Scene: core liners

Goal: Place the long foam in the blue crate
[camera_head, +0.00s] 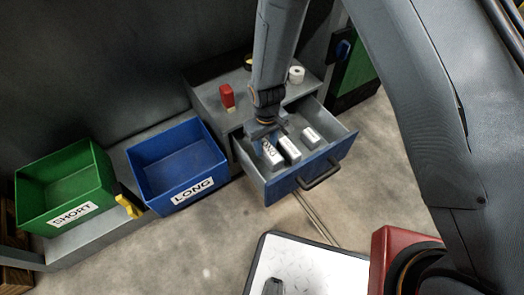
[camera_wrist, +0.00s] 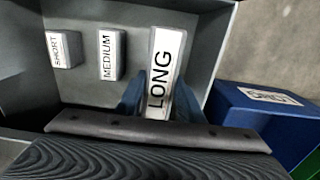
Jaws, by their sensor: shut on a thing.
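The long foam (camera_wrist: 167,62) is a pale block labelled LONG. It stands in the open drawer, and it also shows in the head view (camera_head: 271,154). My gripper (camera_wrist: 160,95) is over the drawer with its blue fingers on both sides of the long foam, shut on it. In the head view my gripper (camera_head: 266,138) reaches down into the drawer's left part. The blue crate (camera_head: 182,165), labelled LONG, stands left of the drawer and looks empty. Part of the blue crate (camera_wrist: 245,112) shows at right in the wrist view.
The medium foam (camera_head: 288,150) and short foam (camera_head: 311,138) are beside the long foam in the drawer (camera_head: 338,149). The drawer's wall lies between the foams and the blue crate. A green crate (camera_head: 65,185) labelled SHORT stands far left. A red object (camera_head: 227,97) and white roll (camera_head: 296,75) stand on the cabinet top.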

